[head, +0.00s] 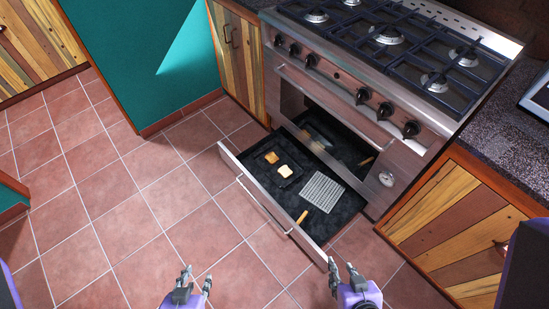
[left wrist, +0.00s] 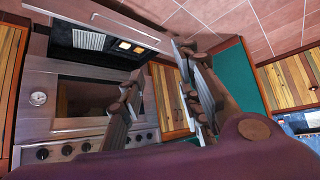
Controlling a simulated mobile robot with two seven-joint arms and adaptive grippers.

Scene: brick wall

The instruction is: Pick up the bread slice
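Two bread slices lie in the pulled-out drawer (head: 255,199) under the oven. One is a golden-brown slice (head: 272,157); the other is a paler bread slice (head: 285,171) on a small dark tray (head: 291,179). Both show as small pale patches in the left wrist view (left wrist: 125,45), near the top. My left gripper (head: 197,274) is open and empty, over the floor well in front of the drawer. Its spread fingers also show in the left wrist view (left wrist: 159,58). My right gripper (head: 341,263) is open and empty, near the drawer's front right corner. Neither gripper touches the bread.
A metal rack (head: 322,191) and a wooden handle (head: 302,217) lie in the drawer. The drawer's front bar handle (head: 263,206) faces my grippers. The stove (head: 340,95) stands behind, between wooden cabinets (head: 465,230). The tiled floor (head: 150,220) on the left is clear.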

